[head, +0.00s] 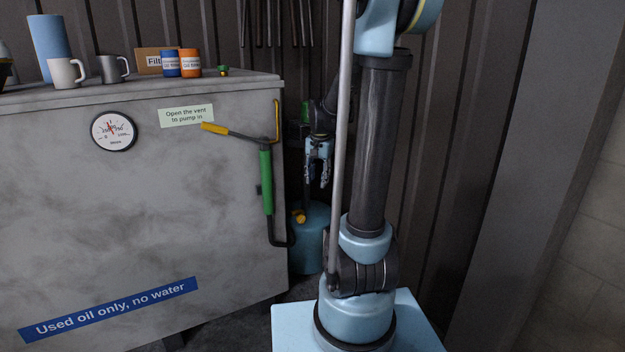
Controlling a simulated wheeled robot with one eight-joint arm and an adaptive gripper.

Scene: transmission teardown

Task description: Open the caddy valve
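The caddy (311,245) is a light blue rounded tank on the floor in the gap between the grey oil tank and my arm. My gripper (316,182) points down above the caddy, right of the green pump. Its two fingers are apart with nothing seen between them. It looks clear of the yellow handle, though depth is hard to judge. My arm hides the area right of the caddy.
The grey oil tank (150,220) fills the left, with a gauge (113,132) and a green hand pump (266,182) with a yellow lever (228,131). Mugs (66,74) and cans (190,64) stand on top. A corrugated wall closes the back, leaving a narrow gap.

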